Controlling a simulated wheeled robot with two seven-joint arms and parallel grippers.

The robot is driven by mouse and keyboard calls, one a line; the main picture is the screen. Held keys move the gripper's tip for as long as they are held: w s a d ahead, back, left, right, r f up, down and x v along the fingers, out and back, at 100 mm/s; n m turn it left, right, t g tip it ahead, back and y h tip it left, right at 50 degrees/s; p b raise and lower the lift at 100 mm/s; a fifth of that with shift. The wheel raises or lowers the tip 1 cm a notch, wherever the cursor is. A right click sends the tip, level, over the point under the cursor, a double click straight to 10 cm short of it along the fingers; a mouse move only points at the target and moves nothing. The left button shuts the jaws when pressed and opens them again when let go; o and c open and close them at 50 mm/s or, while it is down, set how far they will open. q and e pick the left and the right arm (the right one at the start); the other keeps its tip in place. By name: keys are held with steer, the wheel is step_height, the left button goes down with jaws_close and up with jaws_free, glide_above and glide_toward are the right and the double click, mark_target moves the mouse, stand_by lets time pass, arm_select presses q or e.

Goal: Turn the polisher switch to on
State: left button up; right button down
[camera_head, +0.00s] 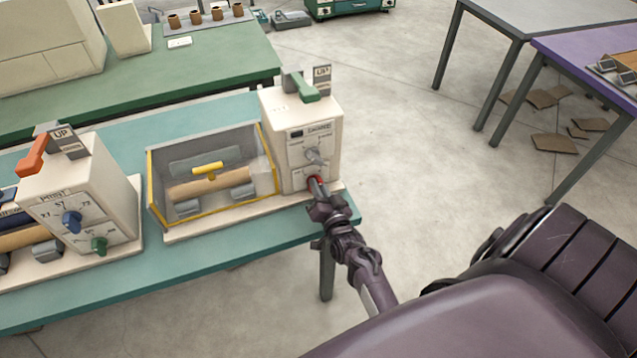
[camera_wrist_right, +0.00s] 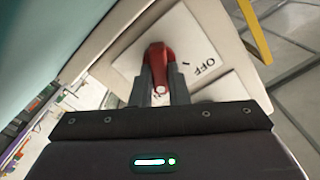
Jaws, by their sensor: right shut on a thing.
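A cream machine box (camera_head: 305,110) stands at the right end of the teal table, with a grey knob (camera_head: 314,155) on its front and a red switch knob (camera_head: 317,182) below it. My right gripper (camera_head: 318,192) reaches up to the red knob from the front. In the right wrist view the red knob (camera_wrist_right: 156,62) sits between the fingers of my right gripper (camera_wrist_right: 158,88), which are shut on it. The word OFF is printed on the cream panel (camera_wrist_right: 194,50) beside the knob. Part of the knob is hidden by the fingers. My left gripper is not in view.
A yellow-edged case (camera_head: 212,208) with a roller inside adjoins the box. A second cream machine (camera_head: 95,200) with blue and green knobs stands to the left on the teal table (camera_head: 215,255). The floor (camera_head: 410,130) to the right is open.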

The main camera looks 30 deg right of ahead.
steer(key=shift+m, duration=0.6)
steer(key=c, duration=1.4)
jaws_free()
steer(key=shift+s+f, duration=0.1)
